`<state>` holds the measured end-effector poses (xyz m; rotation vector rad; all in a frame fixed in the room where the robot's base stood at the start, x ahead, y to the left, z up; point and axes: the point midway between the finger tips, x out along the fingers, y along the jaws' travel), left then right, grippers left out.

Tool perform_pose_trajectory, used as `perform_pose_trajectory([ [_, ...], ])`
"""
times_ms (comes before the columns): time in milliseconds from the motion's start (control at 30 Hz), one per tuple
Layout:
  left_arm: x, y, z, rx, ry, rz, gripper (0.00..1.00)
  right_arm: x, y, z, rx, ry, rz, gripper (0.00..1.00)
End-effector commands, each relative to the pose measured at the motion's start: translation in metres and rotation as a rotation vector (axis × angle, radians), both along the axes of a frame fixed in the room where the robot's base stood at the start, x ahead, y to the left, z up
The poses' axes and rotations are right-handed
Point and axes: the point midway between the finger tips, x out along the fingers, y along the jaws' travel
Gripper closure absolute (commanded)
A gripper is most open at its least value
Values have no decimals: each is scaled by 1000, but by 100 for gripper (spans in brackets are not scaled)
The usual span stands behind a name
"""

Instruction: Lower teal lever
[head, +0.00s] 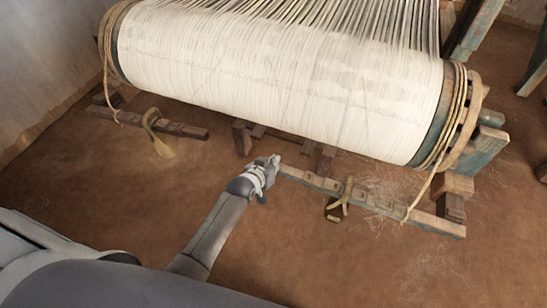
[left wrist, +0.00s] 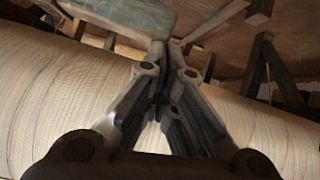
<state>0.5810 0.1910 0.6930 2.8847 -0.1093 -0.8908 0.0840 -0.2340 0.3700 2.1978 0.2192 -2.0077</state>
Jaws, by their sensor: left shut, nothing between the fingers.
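The teal lever (head: 385,205) is a long worn wooden bar with faded teal paint. It runs low below the right part of the warp roller, from near the middle to the lower right. My left gripper (head: 275,160) is at the lever's left end, shut and empty. In the left wrist view, the shut fingertips (left wrist: 168,46) overlap the end of a teal bar (left wrist: 130,14), which appears to be the lever. I cannot tell whether they touch it. My right gripper is not in view.
The big roller (head: 270,75) wound with white warp threads spans the top. A cord (head: 424,190) hangs from its right end to the lever.

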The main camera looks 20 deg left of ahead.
Motion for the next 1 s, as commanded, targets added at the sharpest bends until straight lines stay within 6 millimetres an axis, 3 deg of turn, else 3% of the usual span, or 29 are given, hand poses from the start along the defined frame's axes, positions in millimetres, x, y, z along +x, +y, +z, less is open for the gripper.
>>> perform_pose_trajectory([
  [33,1,1,-17,-3,-1,0,100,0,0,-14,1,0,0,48],
  [133,1,2,-31,-3,-3,-1,100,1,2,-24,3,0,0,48],
  [400,0,4,-49,-4,2,-1,100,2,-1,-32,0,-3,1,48],
  [767,-3,3,-51,-2,12,-2,100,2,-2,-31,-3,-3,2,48],
  [1000,1,5,-29,-2,2,-2,100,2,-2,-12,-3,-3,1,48],
])
